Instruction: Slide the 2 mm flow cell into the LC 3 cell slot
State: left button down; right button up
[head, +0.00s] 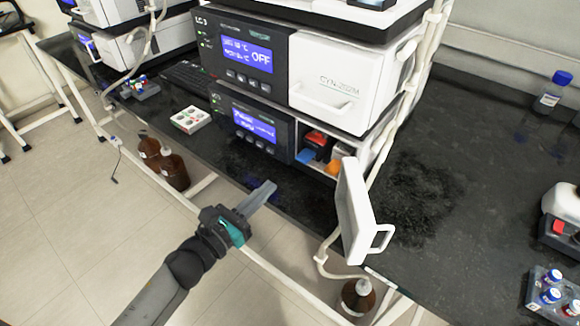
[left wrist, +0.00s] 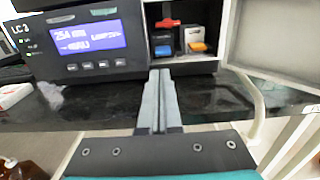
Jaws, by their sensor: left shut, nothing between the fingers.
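The LC 3 lower module (head: 252,130) has its white door (head: 354,205) swung open. Its bay shows a red part (head: 318,138), a blue-fronted block (head: 304,156) and an orange-fronted pale block (head: 333,167). In the left wrist view the red part (left wrist: 168,23) is above the blue-fronted block (left wrist: 163,49), with the orange-fronted block (left wrist: 199,46) to the right. I cannot tell which is the 2 mm flow cell or the cell slot. My left gripper (head: 268,187) is shut and empty in front of the bay; its fingertips (left wrist: 160,73) point at it. My right gripper is not in view.
A white tray (head: 190,119) with small coloured items lies on the black bench left of the module. Brown bottles (head: 172,168) stand below the bench edge. The open door stands right of the bay.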

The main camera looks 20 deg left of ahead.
aim_at(298, 160)
pick_arm(q)
jog(key=x, duration=0.7)
jog(key=shift+w+b, duration=0.25)
jog(key=shift+b, duration=0.05)
jog(key=shift+w+d+f, duration=0.1)
jog(key=shift+w+d, duration=0.2)
jog(key=shift+w, duration=0.2)
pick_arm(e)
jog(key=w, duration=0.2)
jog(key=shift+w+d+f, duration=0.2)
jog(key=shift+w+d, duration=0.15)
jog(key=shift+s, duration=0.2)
pick_arm(q)
jog(key=shift+w, duration=0.15)
jog(key=shift+b+x, duration=0.4)
jog(key=shift+x, duration=0.35)
jog(key=shift+r, duration=0.25)
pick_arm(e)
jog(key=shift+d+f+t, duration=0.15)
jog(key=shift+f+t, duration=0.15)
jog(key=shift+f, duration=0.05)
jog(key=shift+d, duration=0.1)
